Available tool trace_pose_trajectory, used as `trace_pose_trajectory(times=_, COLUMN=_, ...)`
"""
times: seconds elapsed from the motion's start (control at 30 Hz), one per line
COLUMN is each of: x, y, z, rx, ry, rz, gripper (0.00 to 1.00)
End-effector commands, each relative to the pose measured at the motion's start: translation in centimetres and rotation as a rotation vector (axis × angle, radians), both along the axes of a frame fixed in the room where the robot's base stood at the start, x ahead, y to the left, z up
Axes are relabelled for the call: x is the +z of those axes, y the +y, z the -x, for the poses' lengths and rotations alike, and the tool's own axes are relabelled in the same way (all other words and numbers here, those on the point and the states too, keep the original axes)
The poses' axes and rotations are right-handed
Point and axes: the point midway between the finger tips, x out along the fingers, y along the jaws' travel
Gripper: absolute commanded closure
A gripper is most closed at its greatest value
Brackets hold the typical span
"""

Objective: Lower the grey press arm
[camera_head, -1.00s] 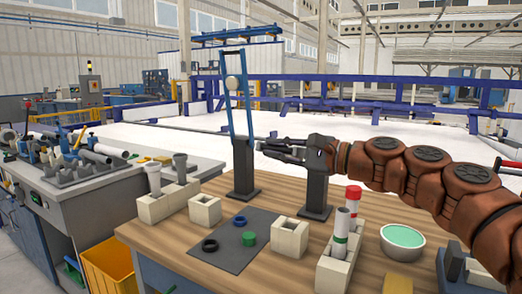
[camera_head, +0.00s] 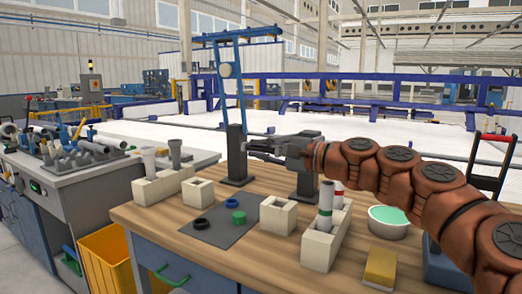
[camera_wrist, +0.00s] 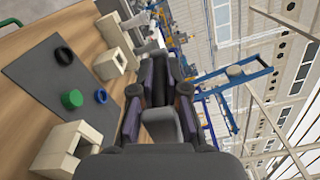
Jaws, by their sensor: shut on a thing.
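The press stands on the wooden table with two dark posts, a left post (camera_head: 236,158) and a right post (camera_head: 307,182). My gripper (camera_head: 256,147) reaches leftward across the right post, its fingertips close to the left post. In the wrist view its two dark fingers (camera_wrist: 160,85) close around a grey piece, which I take to be the grey press arm (camera_wrist: 160,124). The fingers and wrist hide much of it, so its tilt cannot be told.
A blue upright frame with a white disc (camera_head: 226,70) rises by the left post. Pale blocks, some holding pipes (camera_head: 325,205), a dark mat (camera_head: 222,228) with several rings, a green bowl (camera_head: 389,222) and a yellow sponge (camera_head: 380,267) surround the press.

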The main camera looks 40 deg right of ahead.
Motion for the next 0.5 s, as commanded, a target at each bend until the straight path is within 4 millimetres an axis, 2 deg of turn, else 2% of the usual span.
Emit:
trace_pose_trajectory(times=0.03, x=0.17, y=-0.27, z=0.08, rx=-0.008, ry=-0.004, rz=0.000, gripper=1.00)
trace_pose_trajectory(times=0.07, x=0.17, y=-0.26, z=0.08, rx=-0.008, ry=-0.004, rz=0.000, gripper=0.85)
trace_pose_trajectory(times=0.3, x=0.09, y=-0.08, z=0.00, rx=-0.002, ry=-0.002, rz=-0.002, gripper=0.61)
trace_pose_trajectory(times=0.5, x=0.05, y=-0.05, z=-0.01, rx=-0.002, ry=-0.001, rz=-0.002, gripper=0.61)
